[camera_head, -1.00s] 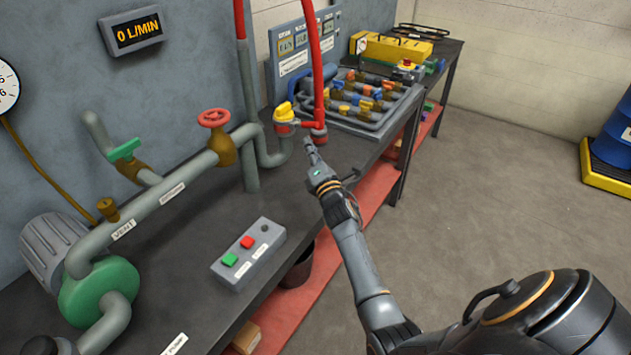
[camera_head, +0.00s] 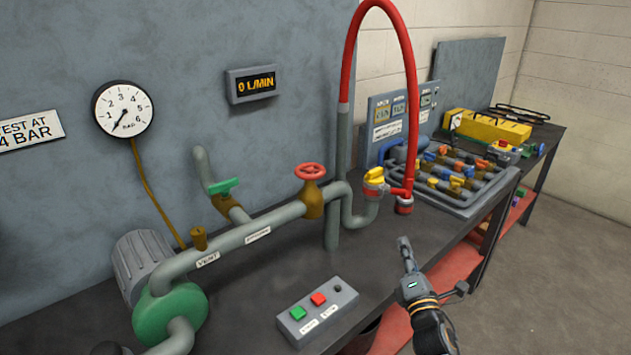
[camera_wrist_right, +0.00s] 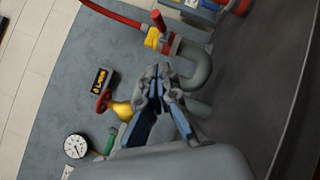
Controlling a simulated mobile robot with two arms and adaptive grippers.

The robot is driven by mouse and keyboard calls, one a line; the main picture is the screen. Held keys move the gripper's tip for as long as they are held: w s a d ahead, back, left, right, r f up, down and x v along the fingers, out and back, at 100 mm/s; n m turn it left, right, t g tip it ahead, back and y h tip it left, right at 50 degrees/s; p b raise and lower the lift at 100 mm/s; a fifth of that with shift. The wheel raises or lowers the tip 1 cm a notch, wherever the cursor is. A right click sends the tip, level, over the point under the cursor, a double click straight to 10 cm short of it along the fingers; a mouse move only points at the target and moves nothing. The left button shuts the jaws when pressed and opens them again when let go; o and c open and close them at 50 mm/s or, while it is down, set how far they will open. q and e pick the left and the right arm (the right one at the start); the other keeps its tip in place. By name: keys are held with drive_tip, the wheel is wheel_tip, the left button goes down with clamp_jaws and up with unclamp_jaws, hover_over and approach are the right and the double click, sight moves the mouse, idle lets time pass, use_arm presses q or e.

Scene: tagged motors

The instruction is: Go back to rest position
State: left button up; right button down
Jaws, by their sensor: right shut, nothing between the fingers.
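My right gripper (camera_head: 405,252) is shut and empty, in the air over the bench's front edge, below the red hose coupling (camera_head: 403,203) and apart from it. In the right wrist view the gripper (camera_wrist_right: 158,72) shows with its fingertips together, and the pipework lies beyond it. The yellow-handled valve (camera_head: 374,178) sits at the pipe's end, beside the coupling. The red hose (camera_head: 408,75) arches up from the coupling. My left gripper is in neither view.
The bench (camera_head: 255,335) carries a push-button box (camera_head: 317,311), a green pump (camera_head: 170,315) and a pipe with a red handwheel (camera_head: 310,171). The flow display (camera_head: 251,84) reads 0 L/MIN. A manifold tray (camera_head: 470,205) stands farther right. Floor at the right is clear.

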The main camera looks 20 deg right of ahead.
drive_tip(key=s+a+f+m+g+y, duration=0.1)
drive_tip(key=s+a+f+m+g, duration=0.35)
drive_tip(key=s+f+m, duration=0.2)
drive_tip(key=s+a+f+m+g, duration=0.3)
drive_tip(key=s+f+m+g, duration=0.2)
drive_tip(key=s+m, duration=0.25)
drive_tip(key=s+a+f+m+g+y, duration=0.2)
drive_tip(key=s+a+m+g, duration=0.15)
drive_tip(key=s+a, duration=0.4)
drive_tip(key=s+a+f+m+g+y, duration=0.2)
drive_tip(key=s+a+g, duration=0.2)
drive_tip(key=s, duration=0.6)
wheel_tip(320, 180, down, 25)
drive_tip(key=s+d+f+g, duration=0.2)
drive_tip(key=s+d+f, duration=0.1)
drive_tip(key=s+f, duration=1.4)
drive_tip(key=shift+s, duration=0.45)
